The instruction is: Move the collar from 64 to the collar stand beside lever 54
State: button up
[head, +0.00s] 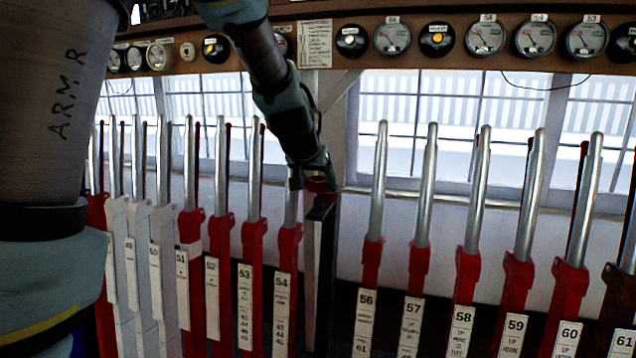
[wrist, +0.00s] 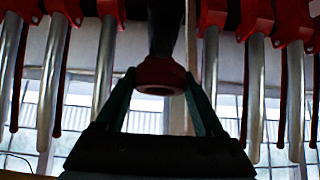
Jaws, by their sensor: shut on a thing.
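The red collar (wrist: 160,76) is between the two fingers of my gripper (wrist: 160,82) in the wrist view, its round opening toward the camera. In the head view the collar (head: 319,185) shows as a small red patch under my gripper (head: 314,174). The dark collar stand (head: 321,213) rises just right of lever 54 (head: 284,262). The collar is at the top of the stand, in line with it. I cannot tell whether it is around the stand's tip or just above it. Lever 64 is not visible.
Red levers such as lever 53 (head: 249,265) and lever 56 (head: 368,262) stand in a row on both sides, with upright steel handles. White levers (head: 142,255) stand farther left. A shelf with round dials (head: 392,38) runs above. Windows lie behind.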

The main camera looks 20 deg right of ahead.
aim_at(314, 192)
jog(key=shift+f+b, duration=2.1)
jog(key=shift+f, duration=0.3)
jog(key=o, duration=1.3)
jog(key=shift+c, duration=0.2)
jog(key=shift+r, duration=0.15)
jog(key=p+v, duration=0.3)
jog(key=v, duration=0.1)
jog(key=shift+s+a+r+p, duration=0.1)
jog(key=shift+a+r+p, duration=0.1)
jog(key=shift+p, duration=0.2)
jog(key=p+v, duration=0.3)
jog(key=shift+s+a+r, duration=0.1)
jog(key=shift+s+r, duration=0.1)
jog(key=shift+r, duration=0.05)
jog(key=shift+s+a+r+p, duration=0.15)
jog(key=shift+s+a+p, duration=0.05)
jog(key=shift+p, duration=0.15)
